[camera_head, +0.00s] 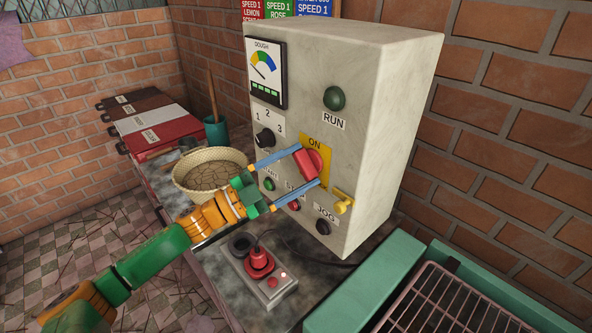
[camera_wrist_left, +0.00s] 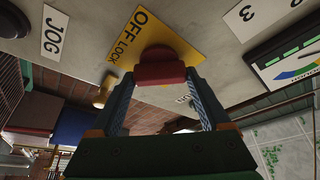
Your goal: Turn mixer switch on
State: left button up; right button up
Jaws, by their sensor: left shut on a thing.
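The control box (camera_head: 390,100) is a large pale grey cabinet on the bench. Its red switch knob (camera_head: 311,163) sits on a yellow plate (camera_head: 316,142) with "ON" at the top edge. In the left wrist view the plate (camera_wrist_left: 128,45) reads "OFF LOCK" beside the red knob (camera_wrist_left: 162,74). My left gripper (camera_head: 308,167) reaches in from the left, with its two blue fingers on either side of the knob, shut on it. The fingers hide part of the knob's edges and some labels below. My right gripper does not show.
Near the knob are a yellow key-like part (camera_head: 343,202), a black JOG button (camera_head: 323,227), a green RUN button (camera_head: 334,98) and a black dial (camera_head: 265,138). A woven bowl (camera_head: 210,174), a red-button pendant (camera_head: 262,275) and a green-framed rack (camera_head: 370,285) stand around.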

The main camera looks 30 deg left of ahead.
pick_arm(q)
jog(key=m+g, duration=0.2)
jog(key=m, duration=0.3)
jog(key=shift+a+r, duration=0.1)
jog(key=shift+r, duration=0.05)
jog(key=shift+r+m+g+p, duration=0.1)
jog(key=shift+m+g+p, duration=0.55)
jog(key=shift+m, duration=1.45)
jog(key=shift+w+m+y, duration=0.1)
jog(key=shift+m+y, duration=0.2)
jog(key=o, duration=0.9)
jog(key=shift+r, duration=0.1)
jog(key=o, duration=0.3)
jog(key=shift+w+f+g, duration=0.15)
jog(key=shift+f+g, duration=0.05)
jog(key=shift+g, duration=0.05)
